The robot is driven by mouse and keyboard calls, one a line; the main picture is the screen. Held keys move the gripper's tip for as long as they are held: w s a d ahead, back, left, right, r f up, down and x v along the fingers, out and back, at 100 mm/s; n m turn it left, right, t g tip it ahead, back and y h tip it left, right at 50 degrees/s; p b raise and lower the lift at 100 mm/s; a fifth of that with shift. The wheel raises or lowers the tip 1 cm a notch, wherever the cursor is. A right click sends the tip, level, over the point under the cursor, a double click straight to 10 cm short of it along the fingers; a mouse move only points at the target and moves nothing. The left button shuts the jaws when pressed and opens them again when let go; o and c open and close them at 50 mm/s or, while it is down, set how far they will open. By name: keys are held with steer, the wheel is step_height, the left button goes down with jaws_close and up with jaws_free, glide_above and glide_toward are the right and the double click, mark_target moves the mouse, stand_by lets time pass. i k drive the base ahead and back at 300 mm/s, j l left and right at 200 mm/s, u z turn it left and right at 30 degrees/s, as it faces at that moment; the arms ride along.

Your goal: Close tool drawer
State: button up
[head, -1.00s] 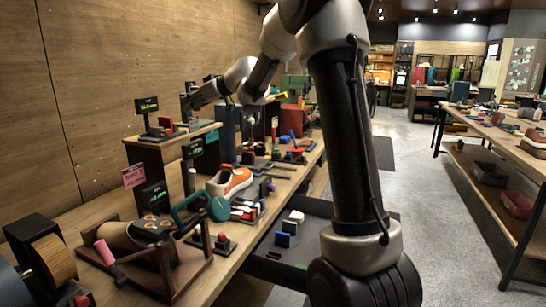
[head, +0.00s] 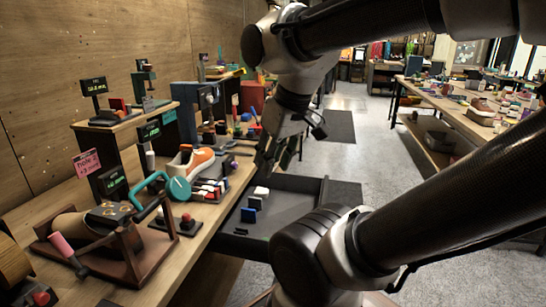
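The tool drawer (head: 292,207) is a dark grey tray pulled out from under the front edge of the wooden workbench. It stands open to the right over the floor. A blue block (head: 248,215) and small white pieces (head: 260,191) lie inside near the bench side. My gripper (head: 274,168) points down at the far left end of the drawer, by the bench edge. Its dark fingers overlap in view, and I cannot tell their gap or whether they touch the drawer. My arm hides part of the drawer's near right side.
On the workbench (head: 205,222) are an orange and white sneaker (head: 196,160), a wooden stand with a roll (head: 85,228), a teal clamp (head: 178,189) and small signs. The floor (head: 335,165) beyond the drawer is clear. Another table (head: 450,105) stands at the right.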

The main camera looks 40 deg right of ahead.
mark_target(291, 197)
steer(key=k+l+z, duration=0.35)
steer(key=l+z, duration=0.2)
steer(key=k+l+z, duration=0.25)
steer(key=j+z, duration=0.4)
steer(key=j, duration=0.3)
steer(key=k, duration=0.05)
